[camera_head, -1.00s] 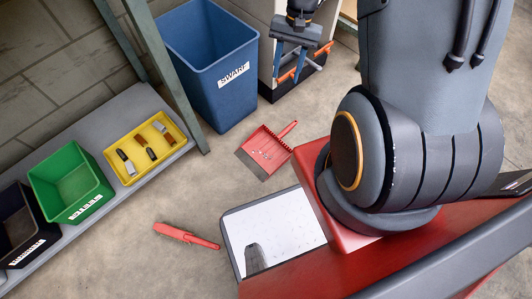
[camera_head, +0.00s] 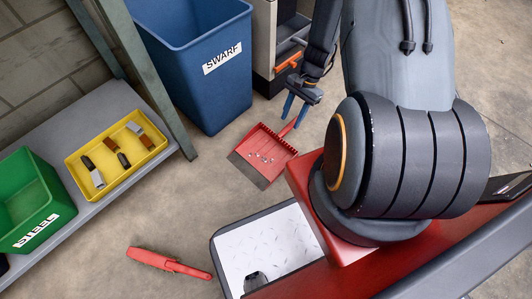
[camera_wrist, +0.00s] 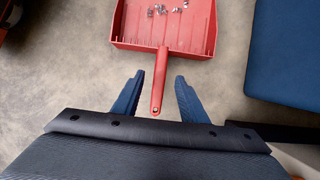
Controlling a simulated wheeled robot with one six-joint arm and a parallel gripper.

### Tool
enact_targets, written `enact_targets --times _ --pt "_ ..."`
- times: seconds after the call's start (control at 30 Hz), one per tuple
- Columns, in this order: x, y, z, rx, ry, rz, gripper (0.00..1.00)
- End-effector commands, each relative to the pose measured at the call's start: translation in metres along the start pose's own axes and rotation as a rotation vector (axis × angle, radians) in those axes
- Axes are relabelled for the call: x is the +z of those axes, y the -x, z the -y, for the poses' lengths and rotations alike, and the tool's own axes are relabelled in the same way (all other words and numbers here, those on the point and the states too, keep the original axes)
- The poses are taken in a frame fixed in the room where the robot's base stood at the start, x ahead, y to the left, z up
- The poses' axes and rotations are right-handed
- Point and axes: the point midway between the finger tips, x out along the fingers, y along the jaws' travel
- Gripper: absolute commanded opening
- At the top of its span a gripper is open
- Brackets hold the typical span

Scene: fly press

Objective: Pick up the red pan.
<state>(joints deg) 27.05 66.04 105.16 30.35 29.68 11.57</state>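The red pan (camera_head: 264,152) is a dustpan lying on the floor in the head view, with small metal chips in it. Its handle points up and right, toward my gripper (camera_head: 294,111). In the wrist view the red pan (camera_wrist: 163,33) is at the top, and its handle reaches down between the blue fingers of my gripper (camera_wrist: 161,88). The fingers are open, with a gap on both sides of the handle. I cannot tell how far above the floor the fingertips are.
A blue SWARF bin (camera_head: 200,85) stands behind the pan, to its left. A red brush (camera_head: 168,263) lies on the floor at lower left. A yellow tray (camera_head: 82,170) and a green bin (camera_head: 27,205) sit on a grey shelf (camera_head: 72,221). Bare floor lies around the pan.

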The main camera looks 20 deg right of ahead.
Motion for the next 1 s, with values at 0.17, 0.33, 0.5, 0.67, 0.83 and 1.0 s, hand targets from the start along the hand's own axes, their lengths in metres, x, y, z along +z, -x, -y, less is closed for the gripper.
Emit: enact_targets --times 0.17,0.33,0.5,0.67,0.83,1.0 --pt "0.000 -0.020 0.000 0.002 0.000 0.001 0.39" --pt "0.000 -0.027 0.000 0.002 0.001 0.000 0.39" --pt "-0.002 -0.045 0.001 0.002 0.001 0.001 0.39" --pt "-0.002 -0.066 0.001 0.002 0.000 0.001 0.39" --pt "-0.002 -0.072 0.001 0.001 0.001 0.000 0.39" --pt "-0.001 -0.071 0.000 0.001 0.001 0.000 0.37"
